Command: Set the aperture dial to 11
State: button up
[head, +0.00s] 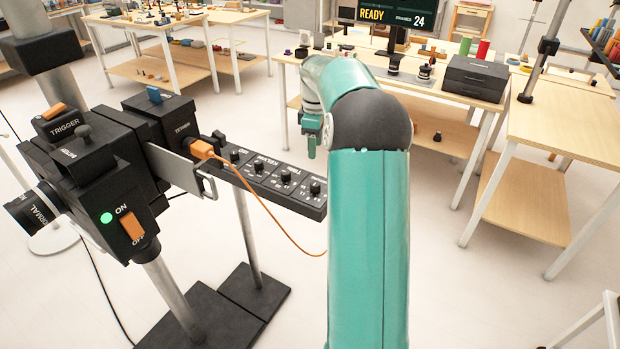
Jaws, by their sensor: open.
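A black camera rig (95,185) stands at the left on a metal post. A black dial panel (270,180) extends right from it and carries several small black knobs. The label KELVIN seems to show beside one knob; I cannot tell which knob is the aperture dial or read its setting. The rightmost visible knob (315,188) is near the panel's end. My gripper (311,146) is beyond and above the panel, apart from it, small and partly hidden by my teal arm. Its jaws are open, with nothing seen in them.
An orange cable (262,205) hangs from a plug by the panel and passes behind my arm. The rig's lens (35,208) reads NORMAL, and its ON switch (131,225) has a green light. A wooden table (440,95) with a black box stands behind. Floor between is clear.

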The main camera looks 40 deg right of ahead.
aim_at(315, 183)
notch_tip(315, 183, down, 14)
jog(key=shift+s+r, duration=0.1)
jog(key=shift+s, duration=0.05)
dwell(0.3)
jog(key=c, duration=1)
jog(key=shift+m, duration=0.4)
jog(key=m, duration=0.3)
jog(key=shift+m, duration=2)
